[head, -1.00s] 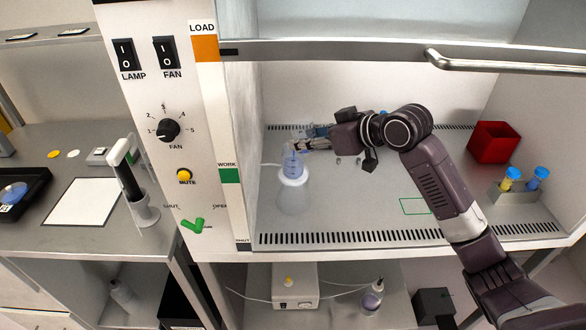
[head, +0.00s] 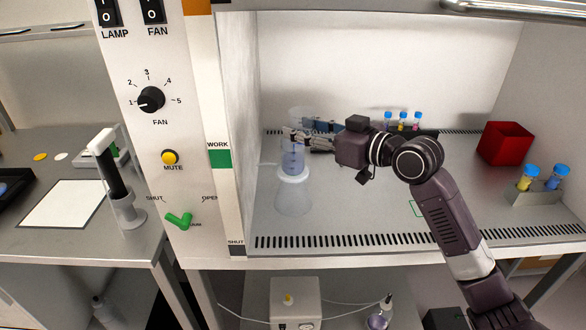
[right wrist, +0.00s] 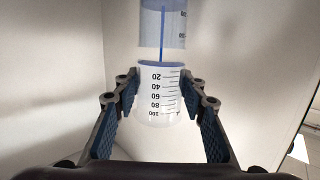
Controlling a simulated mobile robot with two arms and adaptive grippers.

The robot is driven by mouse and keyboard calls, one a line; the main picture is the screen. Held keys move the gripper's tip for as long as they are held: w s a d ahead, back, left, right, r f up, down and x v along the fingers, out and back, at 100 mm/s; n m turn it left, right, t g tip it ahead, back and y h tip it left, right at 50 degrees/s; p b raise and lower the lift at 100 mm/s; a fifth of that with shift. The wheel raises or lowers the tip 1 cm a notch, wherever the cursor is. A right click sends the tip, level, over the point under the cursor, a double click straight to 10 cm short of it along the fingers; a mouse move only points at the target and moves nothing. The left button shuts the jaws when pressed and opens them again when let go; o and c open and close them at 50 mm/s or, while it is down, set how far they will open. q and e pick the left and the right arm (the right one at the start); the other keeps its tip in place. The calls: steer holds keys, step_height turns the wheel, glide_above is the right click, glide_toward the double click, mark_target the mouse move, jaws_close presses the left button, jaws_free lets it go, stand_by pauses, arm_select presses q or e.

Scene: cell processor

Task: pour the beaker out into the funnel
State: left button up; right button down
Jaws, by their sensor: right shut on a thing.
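My right gripper (head: 303,138) is shut on a clear graduated beaker (head: 299,115) above the flask at the cabinet's left. In the right wrist view, the beaker (right wrist: 160,100) sits between the two fingertips (right wrist: 160,88) and looks tipped. A thin blue stream (right wrist: 163,30) runs between its edge and the clear funnel (right wrist: 146,30). In the head view, the funnel (head: 292,160) holds bluish liquid and stands on the clear flask (head: 293,197). The fingers partly cover the join between beaker and funnel. My left gripper is out of view.
Capped tubes (head: 403,122) stand at the back behind my arm. The cabinet's left wall is close to the flask. The middle floor is clear.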

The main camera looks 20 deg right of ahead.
mark_target(304, 109)
steer(key=shift+r, duration=0.2)
step_height(304, 109, up, 5)
steer(key=p, duration=0.5)
steer(key=shift+f, duration=0.1)
steer(key=shift+f, duration=0.15)
